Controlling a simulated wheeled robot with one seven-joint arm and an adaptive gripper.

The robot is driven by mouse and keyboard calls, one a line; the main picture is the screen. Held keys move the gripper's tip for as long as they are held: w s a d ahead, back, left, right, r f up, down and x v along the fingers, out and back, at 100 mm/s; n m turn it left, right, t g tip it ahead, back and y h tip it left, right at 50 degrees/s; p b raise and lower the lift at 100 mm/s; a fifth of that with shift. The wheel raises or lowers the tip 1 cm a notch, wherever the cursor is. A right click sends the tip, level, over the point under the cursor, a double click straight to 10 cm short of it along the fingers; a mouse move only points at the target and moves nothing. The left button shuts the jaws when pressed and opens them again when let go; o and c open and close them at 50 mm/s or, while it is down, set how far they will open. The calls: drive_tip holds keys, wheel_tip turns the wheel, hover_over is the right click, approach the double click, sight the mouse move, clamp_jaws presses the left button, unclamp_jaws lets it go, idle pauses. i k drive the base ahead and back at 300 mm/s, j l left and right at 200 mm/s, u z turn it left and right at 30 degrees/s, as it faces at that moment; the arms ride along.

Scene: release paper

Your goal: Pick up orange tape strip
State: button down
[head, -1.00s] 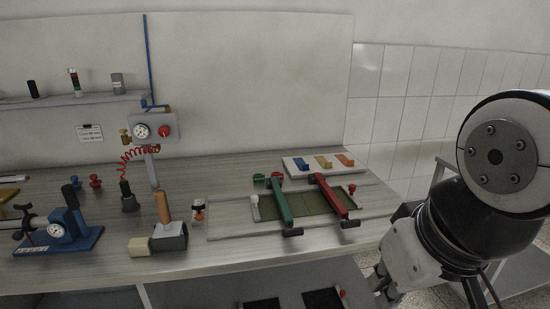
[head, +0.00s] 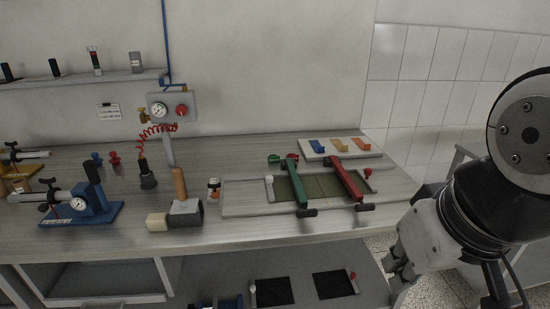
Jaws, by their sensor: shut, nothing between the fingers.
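The orange tape strip (head: 360,143) lies at the right end of a white board (head: 329,156) at the back right of the workbench. A yellow-orange strip (head: 338,145) is beside it, and a blue strip (head: 316,146) is at the board's left end. My gripper (head: 394,280) hangs low at the lower right, in front of the bench's right end. It is shut and empty, well apart from the strips. Its fingers are small and dark in the picture.
A grey frame with green (head: 290,183) and red (head: 347,178) bars lies in front of the white board. A grey block with a wooden handle (head: 179,183) and a blue clamp device (head: 95,208) stand left. A lower shelf holds black pads (head: 334,284).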

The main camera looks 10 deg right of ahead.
sight(359, 143)
drive_tip(key=i+l, duration=1.1)
drive_tip(key=i, duration=0.25)
